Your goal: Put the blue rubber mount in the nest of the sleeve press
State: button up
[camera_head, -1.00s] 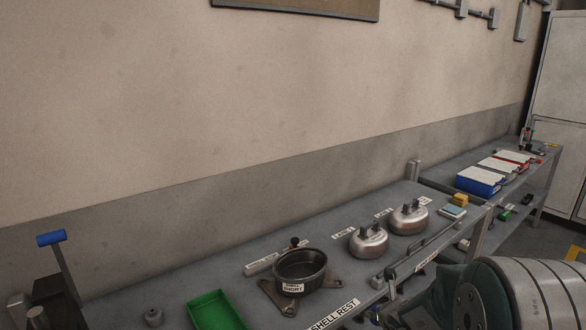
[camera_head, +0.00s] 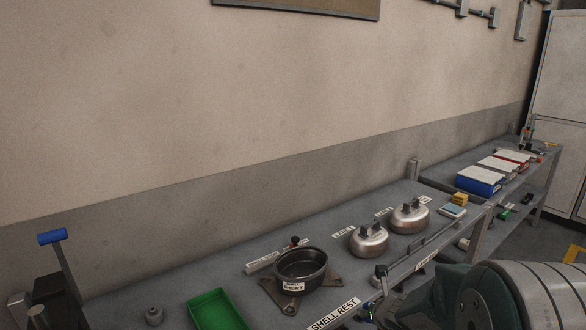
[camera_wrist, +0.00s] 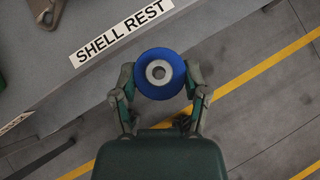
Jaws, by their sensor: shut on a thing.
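The blue rubber mount (camera_wrist: 160,58) shows in the wrist view as a blue ring with a pale metal centre and a hole. My gripper (camera_wrist: 160,80) is shut on it, one finger on each side, and holds it over the bench's front edge near the SHELL REST label. In the head view my arm fills the lower right, and the mount cannot be made out there. A press with a blue-handled lever (camera_head: 52,237) stands at the lower left of the head view. Its nest cannot be made out clearly.
On the bench (camera_head: 330,240) stand a green tray (camera_head: 216,310), a small grey part (camera_head: 154,316), a dark bowl (camera_head: 300,268) on a metal base, and two silver domed shells (camera_head: 369,239). The floor in front of the bench (camera_wrist: 265,90) is clear with yellow lines.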

jog(key=shift+s+a+r+n+y, duration=0.7)
jog(key=shift+s+a+r+n, duration=0.25)
jog(key=shift+a, duration=0.95)
jog(key=d+f+m, duration=0.1)
jog(key=d, duration=0.1)
jog(key=w+d+f+h, duration=0.1)
jog(key=d, duration=0.1)
jog(key=w+d+f+m+h, duration=0.1)
jog(key=shift+w+d+m, duration=0.2)
jog(key=shift+d+m, duration=0.15)
jog(key=shift+d, duration=0.05)
jog(key=s+a+r+n+y, duration=0.2)
jog(key=a+r+n, duration=0.1)
jog(key=a, duration=0.3)
jog(key=w+d+f+m+h, duration=0.2)
jog(key=d+f+m, duration=0.1)
jog(key=d, duration=0.4)
jog(key=shift+f+m+h, duration=0.3)
jog(key=shift+f, duration=0.05)
dwell(0.5)
